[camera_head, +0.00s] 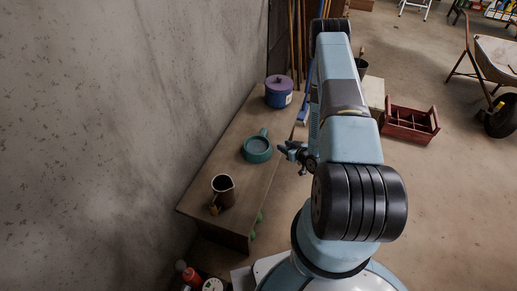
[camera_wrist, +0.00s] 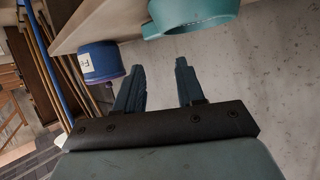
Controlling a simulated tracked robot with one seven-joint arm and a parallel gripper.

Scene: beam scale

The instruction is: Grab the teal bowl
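The teal bowl (camera_head: 257,150) has a short handle and sits on the wooden bench (camera_head: 205,185), near its right edge in the head view. In the wrist view, the teal bowl (camera_wrist: 196,14) is at the top, partly cut off by the frame. My gripper (camera_head: 284,148) is just to the right of the bowl in the head view, apart from it. In the wrist view, my gripper (camera_wrist: 158,75) shows its two fingers spread with nothing between them. The bowl lies beyond the fingertips, slightly to the right.
A purple-blue lidded pot (camera_head: 279,92) stands at the bench's far end; it also shows in the wrist view (camera_wrist: 100,62). A dark pitcher (camera_head: 223,190) stands at the near end. A concrete wall (camera_head: 120,90) borders the bench. A red crate (camera_head: 410,124) is on the floor.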

